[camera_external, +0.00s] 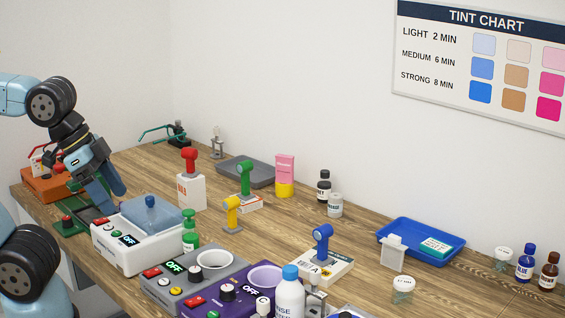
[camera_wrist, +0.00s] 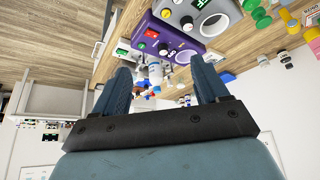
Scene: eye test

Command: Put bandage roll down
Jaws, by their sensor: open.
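I cannot pick out a bandage roll for certain in either view. My gripper (camera_external: 108,194) is at the left of the table in the external view, just behind and left of a white machine (camera_external: 122,252) with a clear blue lid (camera_external: 155,215). In the wrist view my gripper (camera_wrist: 160,84) shows its two blue fingers spread apart. Nothing is held between them; only distant tabletop things show through the gap.
A grey machine (camera_external: 165,292) and a purple machine (camera_external: 213,302) stand at the front. A blue tray (camera_external: 393,236) is at the right and a grey tray (camera_external: 262,181) at the back. Several coloured heads on stands fill the middle. Bare wood shows at centre right.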

